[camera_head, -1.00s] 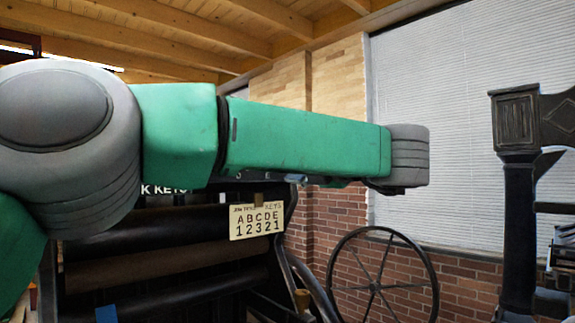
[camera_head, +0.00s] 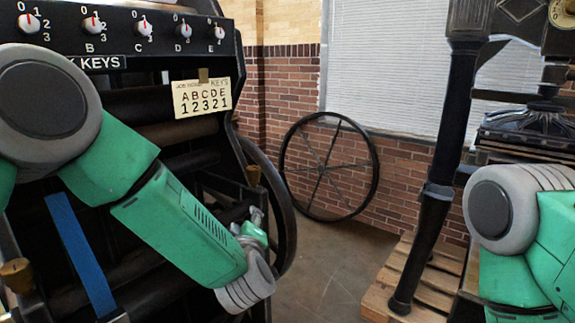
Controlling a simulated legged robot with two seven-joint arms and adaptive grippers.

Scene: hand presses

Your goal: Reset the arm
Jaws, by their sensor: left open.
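My left arm (camera_head: 185,228) is green with grey joints and comes in from the left, slanting down to the right across the front of a black press. Its gripper (camera_head: 254,220) shows small and partly hidden behind the wrist, beside the press's right side. It looks open, and I see nothing held in it. My right arm (camera_head: 555,240) shows at the lower right edge with a grey joint and green links. Its gripper is out of view.
The black press (camera_head: 170,17) carries a row of red-and-white dials and a card (camera_head: 202,98) reading "ABCDE 12321". A spoked wheel (camera_head: 320,172) leans by the brick wall. A second press (camera_head: 455,130) stands on a wooden pallet (camera_head: 425,290). Floor between is clear.

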